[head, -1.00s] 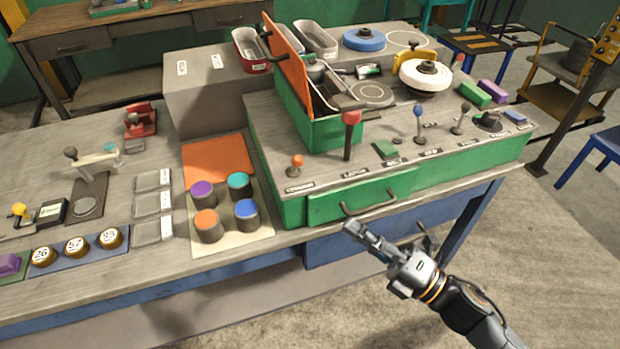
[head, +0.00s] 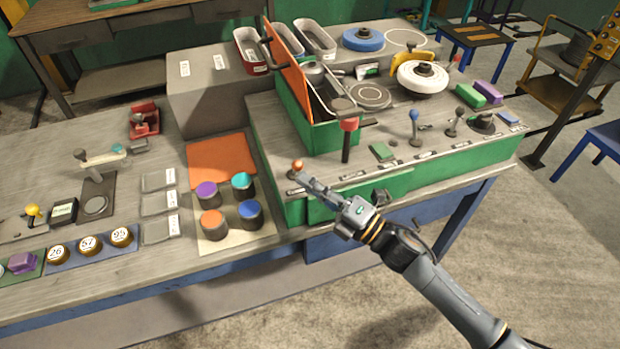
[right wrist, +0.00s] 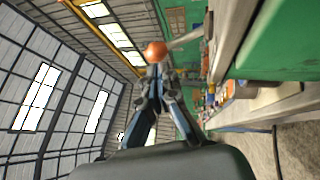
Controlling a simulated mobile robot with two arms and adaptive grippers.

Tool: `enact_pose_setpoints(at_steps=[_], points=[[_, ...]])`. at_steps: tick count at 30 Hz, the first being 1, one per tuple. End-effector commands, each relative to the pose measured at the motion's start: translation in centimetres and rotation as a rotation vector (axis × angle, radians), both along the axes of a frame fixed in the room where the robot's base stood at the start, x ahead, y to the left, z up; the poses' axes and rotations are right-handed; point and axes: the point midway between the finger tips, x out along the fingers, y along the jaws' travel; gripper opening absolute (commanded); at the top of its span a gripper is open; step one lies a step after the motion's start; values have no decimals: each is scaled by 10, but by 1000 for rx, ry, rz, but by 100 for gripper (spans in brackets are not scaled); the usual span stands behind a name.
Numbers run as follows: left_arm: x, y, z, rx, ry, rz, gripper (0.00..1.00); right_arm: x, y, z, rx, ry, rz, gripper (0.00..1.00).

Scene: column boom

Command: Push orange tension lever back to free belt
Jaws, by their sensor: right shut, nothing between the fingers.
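The orange-knobbed tension lever (head: 297,166) stands at the front left corner of the green console. Its round orange knob (right wrist: 156,52) shows in the right wrist view, straight beyond my fingertips. My right gripper (head: 303,178) is shut and empty, its fingertips at the front side of the lever. I cannot tell whether they touch it. The right gripper (right wrist: 158,72) also shows shut in the right wrist view. The lever's lower stem is partly hidden by the fingers in the head view. I cannot make out a belt. My left gripper is not in view.
A red-topped lever (head: 348,130) stands to the right of the orange one, with a blue-topped lever (head: 414,125) further right. Colored cylinders stand on a pale mat (head: 217,243) at left. An open green box (head: 335,135) stands behind.

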Motion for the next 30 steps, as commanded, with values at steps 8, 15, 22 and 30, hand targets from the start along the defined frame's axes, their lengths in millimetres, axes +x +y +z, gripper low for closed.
enact_pose_setpoints(at_steps=[8,15,22,30], points=[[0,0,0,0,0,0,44,0,0,0,0,0,0,0],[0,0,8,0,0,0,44,2,0,5,-8,21,1,0],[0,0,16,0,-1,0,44,4,1,7,-18,62,1,0],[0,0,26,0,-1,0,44,7,1,12,-31,106,0,0]])
